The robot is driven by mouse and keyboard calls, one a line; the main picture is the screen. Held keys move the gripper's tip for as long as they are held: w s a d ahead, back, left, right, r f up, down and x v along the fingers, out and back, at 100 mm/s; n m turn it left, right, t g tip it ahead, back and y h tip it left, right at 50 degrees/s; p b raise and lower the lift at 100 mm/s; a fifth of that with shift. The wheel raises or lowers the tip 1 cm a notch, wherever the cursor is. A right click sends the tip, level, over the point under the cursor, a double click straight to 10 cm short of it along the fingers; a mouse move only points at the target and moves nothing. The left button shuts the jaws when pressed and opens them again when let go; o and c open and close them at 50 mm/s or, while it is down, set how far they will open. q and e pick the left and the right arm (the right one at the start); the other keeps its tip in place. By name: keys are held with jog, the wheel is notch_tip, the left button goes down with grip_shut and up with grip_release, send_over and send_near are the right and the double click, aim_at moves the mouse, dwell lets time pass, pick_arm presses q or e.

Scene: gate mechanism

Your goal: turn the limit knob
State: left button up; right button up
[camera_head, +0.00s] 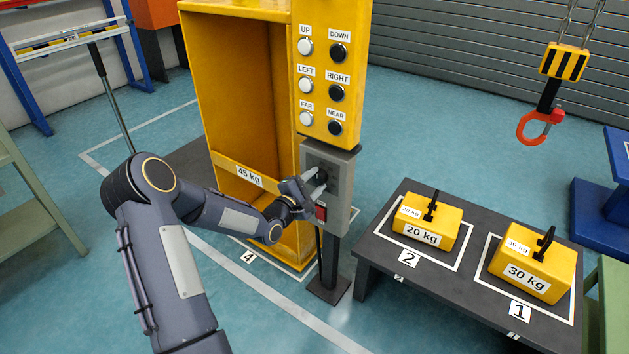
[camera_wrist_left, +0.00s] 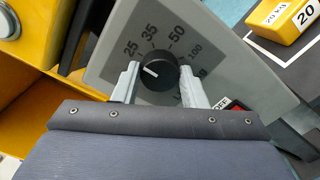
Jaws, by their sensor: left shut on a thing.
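The limit knob (camera_wrist_left: 157,73) is a round black knob with a white pointer mark, on a grey dial plate printed 25, 35, 50, 100 and more. In the left wrist view its mark points to the upper left, roughly toward the 25 side. In the head view the knob (camera_head: 322,177) sits on a grey control box (camera_head: 341,190) below the yellow button panel, partly hidden by my gripper. My left gripper (camera_head: 316,186) is shut on the knob, with one pale finger on each side of it in the left wrist view (camera_wrist_left: 158,82). My right gripper is not in view.
A red switch (camera_head: 321,213) is just below the knob. The yellow button panel (camera_head: 328,75) rises above the box. A tall yellow frame (camera_head: 240,90) stands behind my arm. A dark table (camera_head: 400,265) with 20 kg and 30 kg weights is at right; a red hook (camera_head: 538,127) hangs above.

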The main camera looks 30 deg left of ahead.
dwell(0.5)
pick_arm(q)
jog(key=o, duration=1)
jog(key=shift+c, duration=0.2)
jog(key=shift+s, duration=0.1)
jog(key=s+p, duration=0.1)
jog(key=s, duration=0.6)
jog(key=shift+s+a, duration=0.3)
